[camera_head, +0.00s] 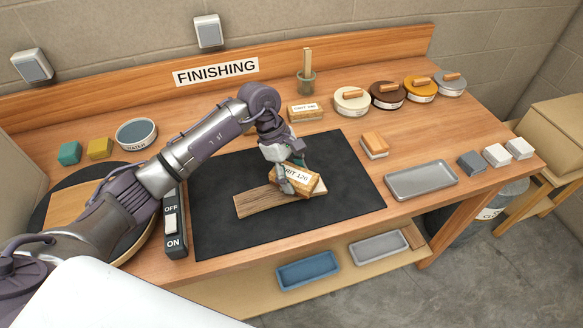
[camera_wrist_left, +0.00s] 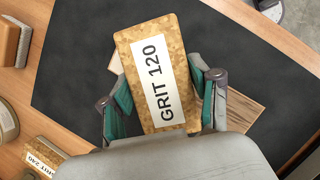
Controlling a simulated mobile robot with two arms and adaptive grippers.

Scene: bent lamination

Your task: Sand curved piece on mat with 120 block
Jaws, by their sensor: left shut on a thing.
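The 120 block, a cork-coloured block labelled GRIT 120 (camera_head: 296,178), is between the fingers of my left gripper (camera_head: 290,180), which is shut on it. The block also shows in the left wrist view (camera_wrist_left: 152,50), with the left gripper (camera_wrist_left: 162,100) at its two sides. The curved piece (camera_head: 262,201), brown and wood-grained, lies on the black mat (camera_head: 225,165) under the block. Part of it shows beside the right finger in the left wrist view (camera_wrist_left: 240,108). The block hides its right part, and I cannot tell whether they touch. My right gripper is not in view.
Another grit block (camera_head: 305,112) and a cup with sticks (camera_head: 307,83) stand behind the mat. Lidded tins (camera_head: 351,102) line the back right. A grey tray (camera_head: 421,181) is right of the mat, a switch box (camera_head: 174,222) left. The mat's front is clear.

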